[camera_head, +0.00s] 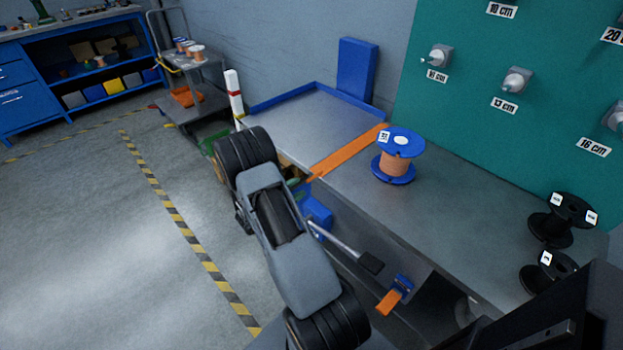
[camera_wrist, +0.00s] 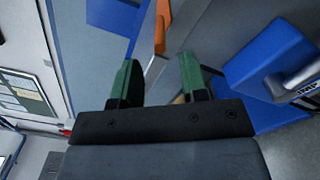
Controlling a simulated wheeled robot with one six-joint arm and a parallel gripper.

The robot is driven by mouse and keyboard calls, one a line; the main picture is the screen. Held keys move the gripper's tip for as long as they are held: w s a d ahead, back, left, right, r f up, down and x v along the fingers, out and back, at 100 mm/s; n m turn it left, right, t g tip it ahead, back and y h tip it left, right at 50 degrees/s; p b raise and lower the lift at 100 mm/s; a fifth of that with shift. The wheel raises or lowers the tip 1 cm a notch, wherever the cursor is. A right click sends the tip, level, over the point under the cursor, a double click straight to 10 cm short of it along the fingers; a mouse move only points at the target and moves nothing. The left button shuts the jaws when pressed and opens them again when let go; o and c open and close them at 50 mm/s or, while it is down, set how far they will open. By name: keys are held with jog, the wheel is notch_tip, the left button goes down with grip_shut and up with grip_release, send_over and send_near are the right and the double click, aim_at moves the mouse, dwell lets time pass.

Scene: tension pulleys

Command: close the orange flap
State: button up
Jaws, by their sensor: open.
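The orange flap (camera_head: 346,153) shows in the head view as a long narrow strip across the bench top, between the blue-edged tray area and the spool. Its near end lies beside my gripper (camera_head: 298,185), which is mostly hidden behind my arm. In the wrist view my gripper (camera_wrist: 158,72) has two green fingers apart with nothing held between them. A narrow orange piece (camera_wrist: 161,26) stands just beyond the fingertips, apart from them in the picture. It looks like the end of the flap, but I cannot tell for sure.
A blue and orange spool (camera_head: 398,155) stands on the bench right of the flap. Black spools (camera_head: 556,220) are at the far right. A blue box-like part (camera_wrist: 265,65) is right of my fingers in the wrist view. A cart (camera_head: 190,100) stands behind; the left floor is clear.

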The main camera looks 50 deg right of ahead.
aim_at(311, 179)
jog(key=d, duration=0.6)
jog(key=shift+s+d, duration=0.25)
jog(key=shift+d, duration=0.15)
jog(key=shift+c, duration=0.3)
grip_shut()
